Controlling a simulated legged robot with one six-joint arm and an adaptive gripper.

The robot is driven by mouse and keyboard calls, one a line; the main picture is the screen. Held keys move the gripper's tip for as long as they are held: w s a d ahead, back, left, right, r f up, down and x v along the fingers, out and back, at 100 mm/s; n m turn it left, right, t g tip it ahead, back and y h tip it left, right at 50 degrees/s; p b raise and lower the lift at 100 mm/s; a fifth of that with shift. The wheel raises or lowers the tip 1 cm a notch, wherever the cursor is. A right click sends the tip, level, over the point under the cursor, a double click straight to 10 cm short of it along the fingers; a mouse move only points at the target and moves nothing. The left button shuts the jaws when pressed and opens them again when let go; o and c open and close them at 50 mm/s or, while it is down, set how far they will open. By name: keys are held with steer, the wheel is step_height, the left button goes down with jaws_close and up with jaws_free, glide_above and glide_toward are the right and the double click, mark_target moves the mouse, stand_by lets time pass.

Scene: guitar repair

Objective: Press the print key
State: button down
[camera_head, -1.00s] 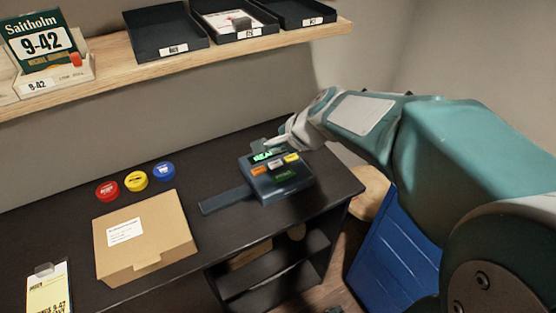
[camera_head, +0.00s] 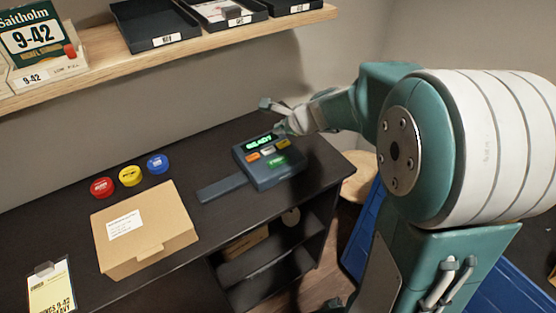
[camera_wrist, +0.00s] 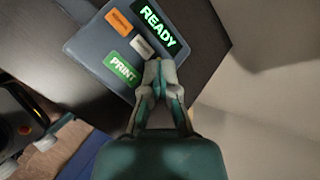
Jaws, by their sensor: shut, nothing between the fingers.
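The dark blue-grey printer unit (camera_head: 262,178) stands on the black desk, with a green READY display (camera_head: 261,142). Its green print key (camera_head: 278,162) sits at the front, below orange, white and yellow keys. In the wrist view the green PRINT key (camera_wrist: 122,69) is lit and uncovered, left of my gripper (camera_wrist: 158,70). My gripper is shut and empty, its tips over the unit near the white key (camera_wrist: 142,47). The yellow key is hidden there. In the head view my gripper (camera_head: 282,128) is at the unit's back right; whether it touches is unclear.
A cardboard box (camera_head: 146,232) and red (camera_head: 102,187), yellow (camera_head: 130,176) and blue (camera_head: 158,164) round tubs lie to the left. A wooden shelf (camera_head: 100,68) with black trays hangs above. A blue crate (camera_head: 362,240) stands right of the desk.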

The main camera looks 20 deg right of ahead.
mark_target(275, 158)
steer(key=shift+a+f, duration=0.1)
steer(key=shift+f, duration=4.25)
steer(key=shift+f, duration=0.3)
steer(key=shift+s+f, duration=0.1)
steer(key=shift+f, duration=0.35)
steer(key=shift+r, duration=0.85)
steer(key=shift+r, duration=2.5)
